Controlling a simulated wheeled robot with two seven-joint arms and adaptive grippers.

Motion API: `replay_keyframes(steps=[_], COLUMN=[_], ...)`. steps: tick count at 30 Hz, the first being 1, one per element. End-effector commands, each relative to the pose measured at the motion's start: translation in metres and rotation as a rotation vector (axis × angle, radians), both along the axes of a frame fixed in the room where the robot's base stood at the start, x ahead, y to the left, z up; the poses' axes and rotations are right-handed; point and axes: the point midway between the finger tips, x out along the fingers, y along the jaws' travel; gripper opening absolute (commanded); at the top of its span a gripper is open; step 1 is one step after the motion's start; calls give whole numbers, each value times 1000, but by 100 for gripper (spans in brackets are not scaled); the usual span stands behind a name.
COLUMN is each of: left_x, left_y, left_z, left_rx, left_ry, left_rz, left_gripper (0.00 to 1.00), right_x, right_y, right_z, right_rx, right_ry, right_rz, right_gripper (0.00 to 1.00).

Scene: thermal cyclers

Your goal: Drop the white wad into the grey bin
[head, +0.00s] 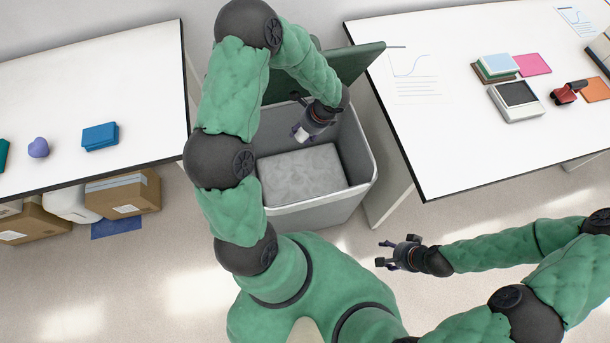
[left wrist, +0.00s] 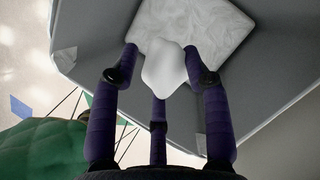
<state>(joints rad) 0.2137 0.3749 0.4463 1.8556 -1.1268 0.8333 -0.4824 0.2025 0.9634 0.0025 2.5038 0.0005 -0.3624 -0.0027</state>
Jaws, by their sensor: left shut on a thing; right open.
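The grey bin (head: 300,215) stands between the two tables with its green lid (head: 345,65) open behind it. A pale, crumpled-looking surface (head: 300,168) shows inside it. My left gripper (head: 302,132) is over the bin's opening, pointing down into it. It is shut on the white wad (left wrist: 164,66), which sits between its fingers in the left wrist view. In the head view the wad (head: 300,133) shows only as a small pale patch at the fingertips. My right gripper (head: 383,254) is open and empty, over the floor right of the bin.
The left table (head: 90,70) holds a blue box (head: 100,137) and a purple heart (head: 38,148), with cardboard boxes (head: 122,194) below. The right table (head: 450,130) holds a small device (head: 516,98), a red stapler-like object (head: 568,93) and several pads. Its edge is close to the bin.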

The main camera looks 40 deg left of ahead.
Motion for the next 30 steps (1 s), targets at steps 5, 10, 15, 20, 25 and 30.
replay_keyframes(steps=[5,10,15,20,25,30], left_x=[0,0,0,0,0,0], left_y=[0,0,0,0,0,0], left_z=[-23,-41,-50,-50,-50,-50], left_rx=[0,-1,-1,0,0,0], left_ry=[1,0,0,0,0,0], left_rz=[2,4,4,3,3,3], left_gripper=[30,30,30,30,64,75], right_x=[0,0,0,0,0,0], right_y=[0,0,0,0,0,0], right_z=[-19,-34,-40,-40,-39,-39], right_rx=[0,0,0,0,0,0], right_ry=[0,0,0,0,-1,-1], right_rz=[0,0,0,0,0,0], right_gripper=[59,59,59,59,59,59])
